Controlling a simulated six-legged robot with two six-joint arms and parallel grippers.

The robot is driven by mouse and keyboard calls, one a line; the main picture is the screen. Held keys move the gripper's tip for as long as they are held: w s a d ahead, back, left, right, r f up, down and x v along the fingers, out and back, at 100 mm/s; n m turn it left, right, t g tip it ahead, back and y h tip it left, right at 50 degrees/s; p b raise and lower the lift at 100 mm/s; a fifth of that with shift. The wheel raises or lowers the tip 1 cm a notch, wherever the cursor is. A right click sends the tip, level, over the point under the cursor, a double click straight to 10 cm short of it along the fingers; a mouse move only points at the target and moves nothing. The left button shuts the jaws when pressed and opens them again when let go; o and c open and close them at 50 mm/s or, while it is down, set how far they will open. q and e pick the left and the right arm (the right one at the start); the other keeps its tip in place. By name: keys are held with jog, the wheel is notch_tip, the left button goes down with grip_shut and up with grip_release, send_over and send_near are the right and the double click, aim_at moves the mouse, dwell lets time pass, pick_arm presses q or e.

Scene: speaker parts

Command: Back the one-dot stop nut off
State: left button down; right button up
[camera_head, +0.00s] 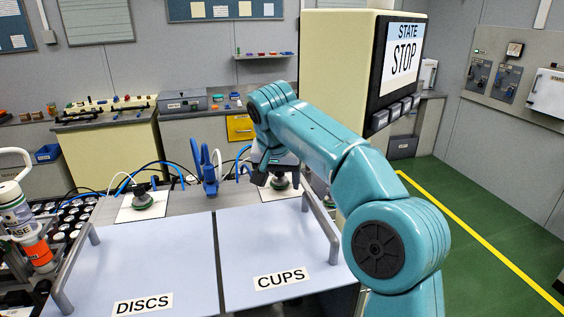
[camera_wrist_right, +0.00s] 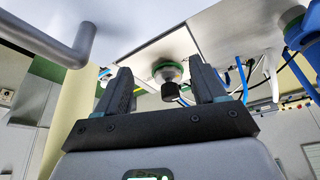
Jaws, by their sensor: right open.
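Two small round fittings with green rings and dark knobs stand on white plates at the back of the bench. The left fitting (camera_head: 142,198) is clear of my arm. The right fitting (camera_head: 281,183) is partly hidden behind my right gripper (camera_head: 262,178). In the right wrist view, my right gripper (camera_wrist_right: 162,88) is open, and the dark knob (camera_wrist_right: 170,90) of a green-ringed fitting shows between its fingers, apart from both. No dot marks can be read, so I cannot tell which is the one-dot stop nut. My left gripper is not in view.
Two pale lids, marked DISCS (camera_head: 150,260) and CUPS (camera_head: 265,245), lie in front with grey rail handles. A blue upright fixture (camera_head: 207,165) and blue hoses stand between the fittings. A cream cabinet with a STOP screen (camera_head: 402,55) stands behind my right arm.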

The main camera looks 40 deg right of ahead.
aim_at(280, 173)
jog(key=w, duration=0.1)
jog(key=w+d+p, duration=0.1)
jog(key=w+d, duration=0.1)
jog(key=shift+w+d+f+p, duration=0.25)
jog(key=shift+f+p, duration=0.05)
jog(key=shift+p, duration=0.05)
jog(key=shift+d+f, duration=0.1)
jog(key=shift+f, duration=0.2)
jog(key=shift+s+d, duration=0.25)
jog(key=shift+s, duration=0.15)
jog(key=shift+w+a, duration=0.2)
jog(key=shift+w, duration=0.05)
jog(key=shift+c, duration=1)
jog(key=shift+w+f, duration=0.15)
jog(key=c, duration=0.9)
jog(key=shift+s+d, duration=0.15)
jog(key=shift+s, duration=0.05)
jog(key=shift+n, duration=0.4)
jog(key=shift+n+t, duration=0.3)
jog(key=shift+n, duration=0.1)
